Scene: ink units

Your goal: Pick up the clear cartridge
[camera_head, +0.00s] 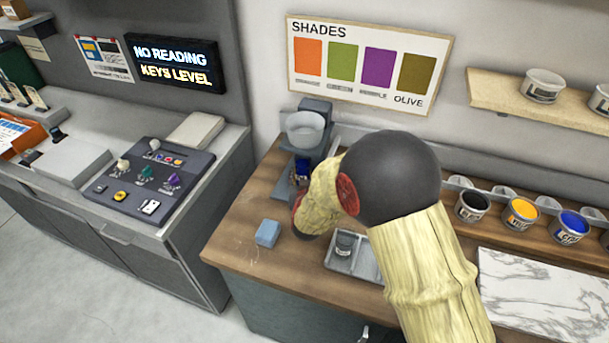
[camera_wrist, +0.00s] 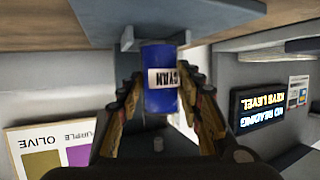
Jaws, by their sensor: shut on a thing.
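A blue cartridge (camera_wrist: 160,102) with a white label reading CYAN is between the two fingers of my gripper (camera_wrist: 161,85) in the wrist view, which is upside down. The gripper is shut on it. The cartridge is at the blue-grey stand (camera_wrist: 165,22); whether it touches the stand is unclear. In the head view, the stand (camera_head: 315,106) is at the back of the wooden counter, and my arm partly hides the gripper. A small dark grey cartridge (camera_head: 345,243) stands in a grey tray (camera_head: 366,265), apart from the gripper. I cannot read its label, and no cartridge is clearly marked clear.
A translucent bowl (camera_head: 305,128) sits on the stand. A blue block (camera_head: 267,233) lies on the counter to the left. Paint tins (camera_head: 520,213) line the right back, behind a marble slab (camera_head: 550,290). The counter's front left is mostly clear.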

